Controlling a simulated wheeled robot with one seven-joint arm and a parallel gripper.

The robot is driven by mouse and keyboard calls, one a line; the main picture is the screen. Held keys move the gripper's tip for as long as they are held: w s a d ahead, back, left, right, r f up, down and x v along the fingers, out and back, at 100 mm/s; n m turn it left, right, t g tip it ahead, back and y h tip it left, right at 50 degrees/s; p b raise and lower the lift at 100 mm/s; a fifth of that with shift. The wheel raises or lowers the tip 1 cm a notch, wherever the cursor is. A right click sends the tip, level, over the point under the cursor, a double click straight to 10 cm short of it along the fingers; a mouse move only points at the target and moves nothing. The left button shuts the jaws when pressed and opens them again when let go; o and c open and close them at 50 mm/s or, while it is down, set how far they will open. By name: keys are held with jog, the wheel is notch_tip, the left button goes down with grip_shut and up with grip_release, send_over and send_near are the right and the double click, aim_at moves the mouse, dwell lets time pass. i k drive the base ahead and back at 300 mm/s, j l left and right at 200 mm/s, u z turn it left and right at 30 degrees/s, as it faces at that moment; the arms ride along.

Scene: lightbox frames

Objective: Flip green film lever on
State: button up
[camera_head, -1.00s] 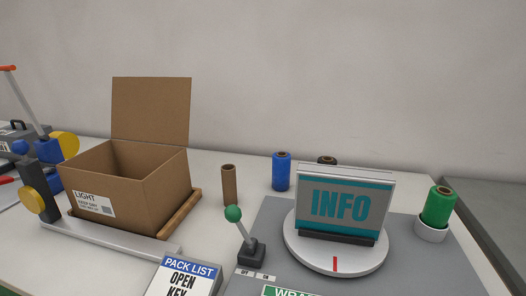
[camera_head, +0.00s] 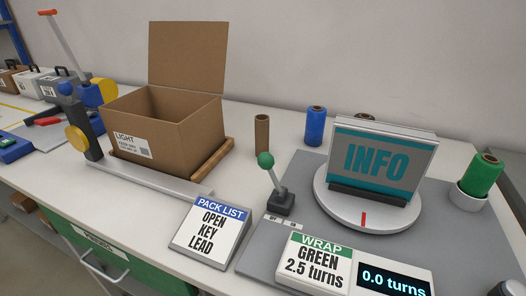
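The lever (camera_head: 273,177) has a green ball knob on a thin metal stem and a dark square base. It stands on the grey mat, left of the turntable, with its stem tilted to the left. Two small labels (camera_head: 273,219) lie in front of its base; their text is too small to read surely. A green film roll (camera_head: 483,174) stands in a white cup at the right. A sign reads "WRAP GREEN 2.5 turns" (camera_head: 313,263), and a display beside it reads "0.0 turns" (camera_head: 392,281). My gripper is not in view.
A white turntable (camera_head: 340,211) with a red mark carries an INFO panel (camera_head: 376,163). An open cardboard box (camera_head: 186,129) and a pack list sign (camera_head: 211,230) are left of the lever. Brown (camera_head: 262,135) and blue rolls (camera_head: 315,125) stand behind it.

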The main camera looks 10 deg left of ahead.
aim_at(265, 160)
jog(key=k+j+u, duration=0.2)
jog(key=j, duration=0.2)
jog(key=j+u, duration=0.2)
jog(key=j, duration=0.2)
jog(key=k+j+u, duration=0.2)
jog(key=j, duration=0.25)
jog(key=i, duration=0.05)
